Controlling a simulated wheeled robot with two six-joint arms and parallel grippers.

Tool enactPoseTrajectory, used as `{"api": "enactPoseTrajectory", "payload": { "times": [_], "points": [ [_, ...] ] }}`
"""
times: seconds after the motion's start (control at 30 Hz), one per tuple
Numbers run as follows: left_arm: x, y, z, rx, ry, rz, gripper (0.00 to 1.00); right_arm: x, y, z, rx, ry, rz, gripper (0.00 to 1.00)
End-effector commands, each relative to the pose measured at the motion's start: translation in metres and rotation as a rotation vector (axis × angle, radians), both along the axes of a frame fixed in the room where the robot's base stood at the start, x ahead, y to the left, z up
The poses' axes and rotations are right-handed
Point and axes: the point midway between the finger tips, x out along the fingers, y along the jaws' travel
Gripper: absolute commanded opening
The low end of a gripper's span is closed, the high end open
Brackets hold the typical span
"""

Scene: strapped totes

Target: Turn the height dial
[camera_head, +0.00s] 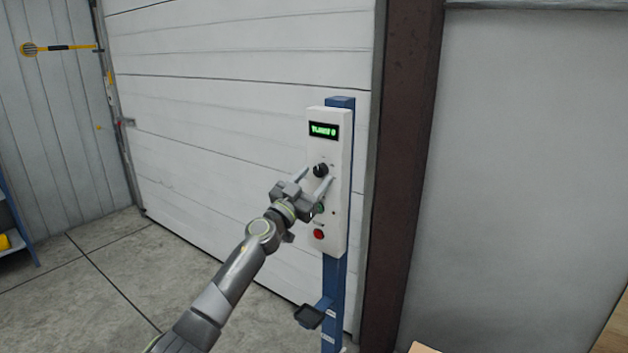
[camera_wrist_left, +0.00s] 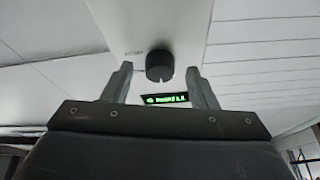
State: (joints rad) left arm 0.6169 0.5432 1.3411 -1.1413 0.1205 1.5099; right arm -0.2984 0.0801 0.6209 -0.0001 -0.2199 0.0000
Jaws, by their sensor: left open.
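The black height dial (camera_head: 320,170) sits on a white control panel (camera_head: 342,195) below a small display with green text (camera_head: 324,131). My left gripper (camera_head: 316,179) is open in front of the panel, its fingers pointing up toward the dial. In the left wrist view the dial (camera_wrist_left: 159,66) shows between and just beyond the two open fingertips (camera_wrist_left: 159,72), apart from both. The display (camera_wrist_left: 166,99) shows there upside down. A green button (camera_head: 319,208) and a red button (camera_head: 319,234) lie lower on the panel. My right gripper is not in view.
The panel is mounted on a blue post (camera_head: 334,285) with a small dark device (camera_head: 309,316) low on it. A white sectional door (camera_head: 220,100) is behind, and a brown column (camera_head: 405,150) stands to the right. The concrete floor (camera_head: 110,280) at left is clear.

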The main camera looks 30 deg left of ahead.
Motion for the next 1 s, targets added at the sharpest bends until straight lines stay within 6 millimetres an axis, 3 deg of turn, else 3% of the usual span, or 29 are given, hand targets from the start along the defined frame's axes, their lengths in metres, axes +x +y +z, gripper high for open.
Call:
{"api": "enactPoseTrajectory", "payload": {
  "times": [0.4, 0.73, 1.0],
  "points": [
    [0.0061, -0.0013, 0.0027, 0.0, 0.0, -0.001, 0.53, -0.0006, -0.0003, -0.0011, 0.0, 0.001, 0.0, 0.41],
    [0.0059, -0.0011, 0.0025, 0.0, 0.001, 0.0, 0.1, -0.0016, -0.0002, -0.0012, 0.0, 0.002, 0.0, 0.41],
    [0.0059, -0.0008, 0.0024, 0.023, -0.002, 0.0, 0.08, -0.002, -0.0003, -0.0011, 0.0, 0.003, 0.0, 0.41]
  ]
}}
